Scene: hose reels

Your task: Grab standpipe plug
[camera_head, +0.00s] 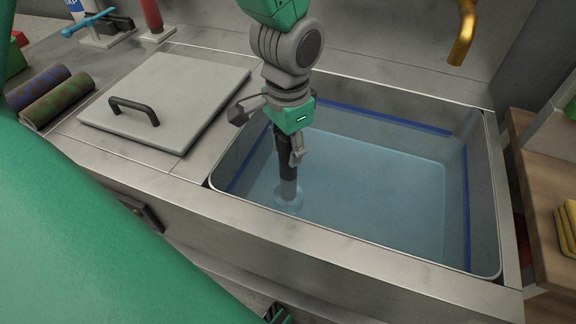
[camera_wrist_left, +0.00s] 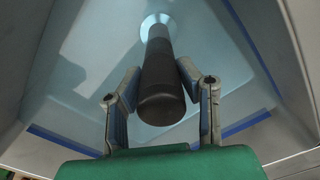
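The standpipe plug (camera_head: 288,188) stands upright in the water-filled sink, near its left side. It is a pipe with a dark upper part and a paler lower part ending in a pale round base. In the left wrist view the dark top of the plug (camera_wrist_left: 161,88) points at the camera. My left gripper (camera_head: 290,150) points down over the plug from above. Its two fingers (camera_wrist_left: 159,72) stand on either side of the dark pipe, with narrow gaps showing beside the plug's top. Contact at the fingertips is hard to judge. My right gripper is not in view.
The metal sink (camera_head: 492,190) has a raised rim around the water. A grey lid with a dark handle (camera_head: 134,110) lies on the counter to the left. A brass tap (camera_head: 463,35) hangs at the back right. Two rolled items (camera_head: 57,99) lie far left.

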